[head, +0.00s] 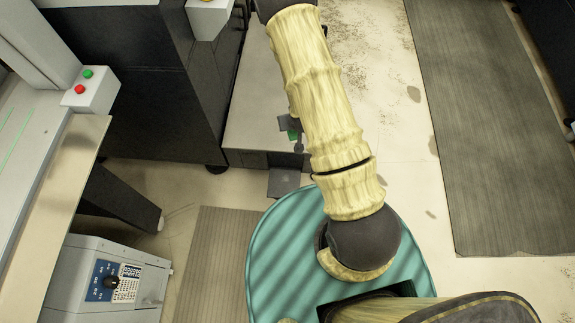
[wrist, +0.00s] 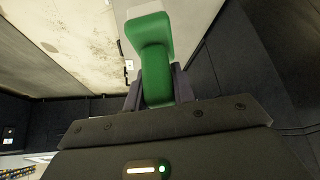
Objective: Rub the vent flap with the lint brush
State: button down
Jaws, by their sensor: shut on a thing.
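My gripper (wrist: 158,84) is shut on the green lint brush (wrist: 153,50) in the wrist view. Its dark fingers sit on both sides of the green handle. The brush points away from the wrist, and its far end has a pale whitish edge. In the head view my arm hides most of the gripper area; a small green piece (head: 293,134) shows beside dark parts left of the arm, and I cannot tell for sure whether it is the brush. I cannot pick out the vent flap in either view.
Dark machine cabinets (head: 150,95) stand at the upper left, with a low grey base (head: 262,118) beside them. A control box (head: 92,90) with red and green buttons is at the left. Grey mats (head: 490,120) lie on the stained pale floor (head: 385,90).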

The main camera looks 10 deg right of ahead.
jog(key=w+f+n+b, duration=0.1)
jog(key=w+f+b, duration=0.2)
jog(key=f+b, duration=1.6)
jog(key=w+f+n+y+b, duration=0.1)
jog(key=w+f+b, duration=0.3)
jog(key=f+b, duration=1.5)
notch_tip(320, 180, down, 8)
jog(key=shift+r+n+y, duration=0.2)
jog(key=shift+n+y, duration=0.1)
jog(key=shift+n, duration=0.2)
jog(key=shift+f+b, duration=2.7)
jog(key=shift+f, duration=0.3)
jog(key=shift+f+b, duration=0.6)
jog(key=shift+f, duration=0.4)
jog(key=shift+a, duration=0.1)
jog(key=shift+w+a+r, duration=0.1)
jog(key=shift+w+a, duration=0.2)
jog(key=shift+a, duration=0.6)
jog(key=shift+w+a+r, duration=0.1)
jog(key=shift+w+a, duration=0.2)
jog(key=shift+a, duration=0.7)
jog(key=shift+f, duration=0.2)
